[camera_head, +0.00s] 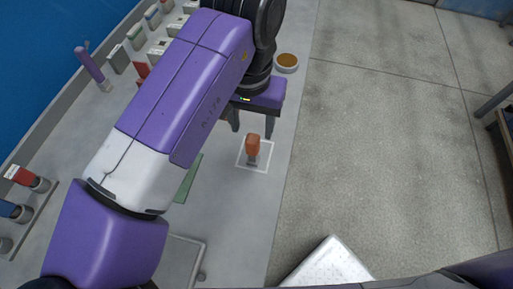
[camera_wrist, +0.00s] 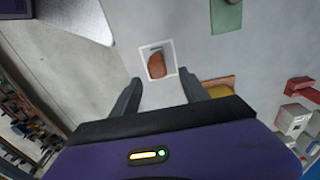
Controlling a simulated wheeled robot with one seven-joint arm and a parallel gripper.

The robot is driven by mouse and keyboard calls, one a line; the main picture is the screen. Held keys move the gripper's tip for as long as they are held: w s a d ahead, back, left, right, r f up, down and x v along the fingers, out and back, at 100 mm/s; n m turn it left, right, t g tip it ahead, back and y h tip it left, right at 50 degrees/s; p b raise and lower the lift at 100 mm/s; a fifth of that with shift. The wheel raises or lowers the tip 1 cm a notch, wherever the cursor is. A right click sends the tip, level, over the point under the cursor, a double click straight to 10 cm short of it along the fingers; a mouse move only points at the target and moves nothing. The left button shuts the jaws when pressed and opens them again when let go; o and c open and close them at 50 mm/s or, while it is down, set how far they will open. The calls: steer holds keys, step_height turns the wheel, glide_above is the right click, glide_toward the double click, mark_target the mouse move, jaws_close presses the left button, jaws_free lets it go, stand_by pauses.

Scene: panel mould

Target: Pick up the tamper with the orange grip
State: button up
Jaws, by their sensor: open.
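The tamper with the orange grip (camera_head: 253,145) stands inside a white square outline (camera_head: 240,164) on the grey table. Its grey lower part shows below the grip in the head view. In the wrist view the orange grip (camera_wrist: 156,66) lies beyond my fingertips, roughly between their lines. My gripper (camera_head: 253,132) is open and empty, fingers pointing toward the table. In the wrist view my gripper (camera_wrist: 157,76) has its two dark fingers on either side of the white outline, apart from the tamper.
A round container with brown contents (camera_head: 287,61) stands near the table edge. A purple-handled tool (camera_head: 90,66) and several small boxes (camera_head: 135,38) line the back. A green piece (camera_head: 188,178) lies beside my arm. A rack with red and blue items (camera_head: 28,179) is at left.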

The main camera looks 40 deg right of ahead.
mark_target(253, 147)
steer(key=shift+s+a, duration=0.25)
steer(key=shift+a, duration=0.05)
steer(key=shift+a+f+y, duration=0.15)
steer(key=shift+f+y, duration=0.05)
steer(key=shift+y, duration=0.1)
steer(key=f, duration=0.7)
steer(key=shift+s+d+f, duration=0.1)
steer(key=shift+d+f, duration=0.1)
steer(key=shift+f, duration=0.05)
jaws_close()
